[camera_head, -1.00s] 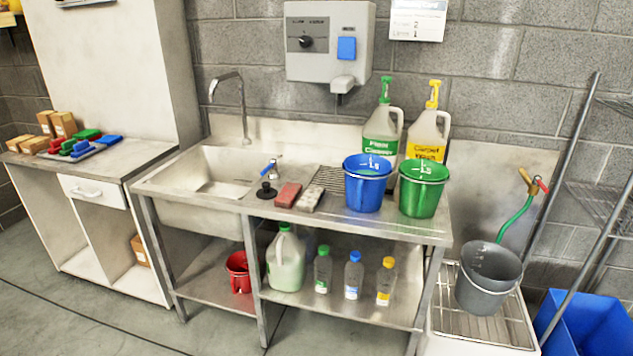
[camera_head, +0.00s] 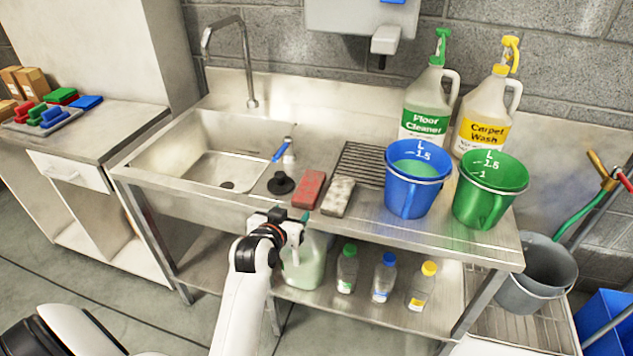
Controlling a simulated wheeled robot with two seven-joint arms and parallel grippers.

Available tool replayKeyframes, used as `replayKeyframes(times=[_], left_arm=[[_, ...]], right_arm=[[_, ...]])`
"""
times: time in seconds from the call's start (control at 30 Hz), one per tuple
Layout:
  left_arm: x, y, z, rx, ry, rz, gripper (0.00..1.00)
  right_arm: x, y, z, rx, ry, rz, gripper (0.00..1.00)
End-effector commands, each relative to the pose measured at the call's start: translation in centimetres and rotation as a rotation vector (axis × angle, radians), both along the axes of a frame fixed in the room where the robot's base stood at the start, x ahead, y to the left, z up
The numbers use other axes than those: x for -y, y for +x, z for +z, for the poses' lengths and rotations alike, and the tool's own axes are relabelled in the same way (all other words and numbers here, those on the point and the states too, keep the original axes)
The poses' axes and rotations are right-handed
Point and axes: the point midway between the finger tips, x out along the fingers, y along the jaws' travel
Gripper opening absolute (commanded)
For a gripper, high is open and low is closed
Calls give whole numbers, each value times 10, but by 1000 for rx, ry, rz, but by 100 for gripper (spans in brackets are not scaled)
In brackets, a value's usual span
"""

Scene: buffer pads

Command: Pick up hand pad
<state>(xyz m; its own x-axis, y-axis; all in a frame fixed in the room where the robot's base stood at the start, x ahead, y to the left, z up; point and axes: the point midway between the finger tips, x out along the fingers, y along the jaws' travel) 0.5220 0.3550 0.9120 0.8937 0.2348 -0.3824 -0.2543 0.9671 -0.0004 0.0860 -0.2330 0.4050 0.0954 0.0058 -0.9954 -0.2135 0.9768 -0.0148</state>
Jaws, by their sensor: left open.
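Two block-shaped pads lie side by side on the steel sink counter: a red pad (camera_head: 309,189) and a grey speckled pad (camera_head: 338,196). I cannot tell which one is the hand pad. Several red, green and blue pieces, which may also be pads, lie on the side table, among them a blue one (camera_head: 87,102). My left gripper (camera_head: 291,228) is open and appears empty at the counter's front edge, just below and left of the red pad in the picture. Its fingertips are small and partly hard to make out. My right gripper is not in view.
A dark rack (camera_head: 362,165), blue bucket (camera_head: 414,190) and green bucket (camera_head: 487,205) stand to the right. The counter's front right is clear.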

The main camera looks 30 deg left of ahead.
Motion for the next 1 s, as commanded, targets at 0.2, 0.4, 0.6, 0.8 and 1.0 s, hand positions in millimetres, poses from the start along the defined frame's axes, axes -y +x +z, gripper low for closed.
replayKeyframes(times=[0.2,0.4,0.6,0.8,1.0], left_arm=[[-9,33,-14,0,-1,0,62],[-12,45,-19,0,1,0,62],[-15,64,-26,0,-1,-1,62],[-21,86,-36,0,-1,0,62],[-22,92,-40,0,0,0,62]], right_arm=[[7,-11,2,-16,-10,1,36],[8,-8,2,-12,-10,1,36],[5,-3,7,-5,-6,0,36],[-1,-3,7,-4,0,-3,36],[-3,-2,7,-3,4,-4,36]])
